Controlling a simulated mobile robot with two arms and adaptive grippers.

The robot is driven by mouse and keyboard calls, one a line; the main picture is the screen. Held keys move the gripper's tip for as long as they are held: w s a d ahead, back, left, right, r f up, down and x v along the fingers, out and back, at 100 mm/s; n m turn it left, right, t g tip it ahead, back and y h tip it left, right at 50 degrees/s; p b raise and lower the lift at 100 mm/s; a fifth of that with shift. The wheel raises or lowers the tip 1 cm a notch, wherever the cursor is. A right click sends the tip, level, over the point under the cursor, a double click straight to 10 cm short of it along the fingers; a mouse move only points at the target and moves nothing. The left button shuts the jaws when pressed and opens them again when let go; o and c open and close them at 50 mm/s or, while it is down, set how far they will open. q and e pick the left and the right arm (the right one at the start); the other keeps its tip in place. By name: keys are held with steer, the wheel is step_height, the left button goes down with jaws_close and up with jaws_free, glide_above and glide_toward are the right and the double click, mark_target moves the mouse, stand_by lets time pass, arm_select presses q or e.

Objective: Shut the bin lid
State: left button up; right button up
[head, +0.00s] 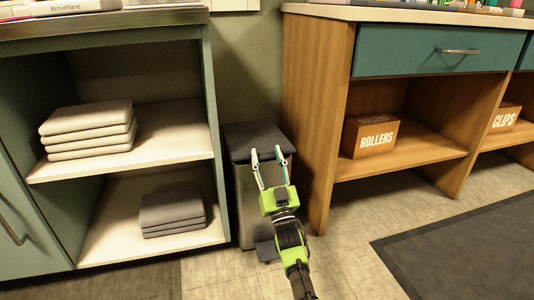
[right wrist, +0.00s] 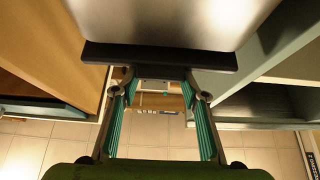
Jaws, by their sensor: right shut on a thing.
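The bin (head: 244,205) is a grey metal box with a dark lid (head: 250,138), standing between the two shelf units. The lid appears to lie flat over the bin's top, with no clear gap in the head view. My right gripper (head: 268,155) reaches the lid's front edge, its fingers apart and shut on the lid. In the right wrist view, the dark lid edge (right wrist: 160,56) crosses beside the metal bin body (right wrist: 165,20), at the fingertips (right wrist: 163,88). A dark pedal (head: 266,251) shows low at the bin's front. My left gripper is out of view.
A green shelf unit (head: 219,190) with folded cloth stacks (head: 90,130) stands close on the left. A wooden desk (head: 318,120) with a teal drawer and a ROLLERS box (head: 369,136) stands close on the right. Tiled floor in front is clear; a dark mat (head: 470,250) lies at right.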

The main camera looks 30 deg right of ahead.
steer(key=shift+w+f, duration=0.1)
steer(key=shift+f, duration=0.2)
steer(key=o, duration=1.6)
steer(key=shift+w, duration=0.1)
steer(key=v, duration=0.7)
steer(key=shift+s+a+f, duration=0.1)
steer(key=shift+s, duration=0.15)
